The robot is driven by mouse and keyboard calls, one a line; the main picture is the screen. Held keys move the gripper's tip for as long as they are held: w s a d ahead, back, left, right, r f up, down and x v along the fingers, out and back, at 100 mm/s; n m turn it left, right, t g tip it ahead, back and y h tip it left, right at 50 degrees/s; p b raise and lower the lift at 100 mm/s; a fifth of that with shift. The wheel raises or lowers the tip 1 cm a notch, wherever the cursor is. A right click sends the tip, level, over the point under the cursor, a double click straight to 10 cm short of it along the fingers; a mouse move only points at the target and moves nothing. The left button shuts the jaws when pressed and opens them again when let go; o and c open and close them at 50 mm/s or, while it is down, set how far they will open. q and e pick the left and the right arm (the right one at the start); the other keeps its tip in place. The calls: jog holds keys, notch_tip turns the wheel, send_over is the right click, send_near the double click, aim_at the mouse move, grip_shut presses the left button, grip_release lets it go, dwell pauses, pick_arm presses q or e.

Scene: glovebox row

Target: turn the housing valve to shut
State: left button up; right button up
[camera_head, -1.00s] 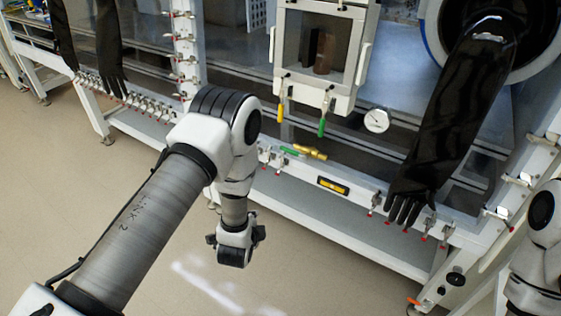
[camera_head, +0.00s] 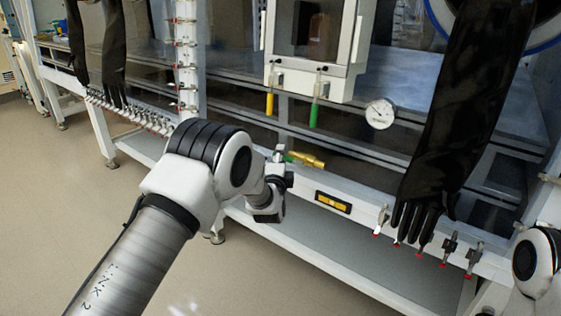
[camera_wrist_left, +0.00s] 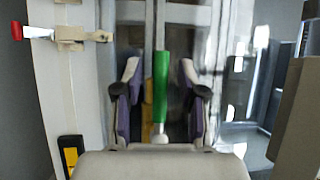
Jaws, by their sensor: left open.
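The housing valve is a brass body (camera_head: 308,159) with a green lever, at the front rail below the window box. In the left wrist view the green lever (camera_wrist_left: 161,85) stands upright in the picture, with brass partly hidden behind it. My left gripper (camera_head: 279,167) is beside the valve, partly hidden by its own wrist in the head view. In the left wrist view its two fingers (camera_wrist_left: 160,92) are open, one on each side of the lever, with gaps showing. Contact cannot be told. My right gripper is out of view.
A yellow handle (camera_head: 270,101) and another green handle (camera_head: 314,113) hang under the window box. A round gauge (camera_head: 380,113) is to their right. A yellow-black label (camera_head: 333,202) and red-tipped clamps (camera_head: 449,246) line the rail. A black glove (camera_head: 450,130) hangs at right.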

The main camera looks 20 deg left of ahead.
pick_arm(q)
jog(key=shift+w, duration=0.3)
grip_shut()
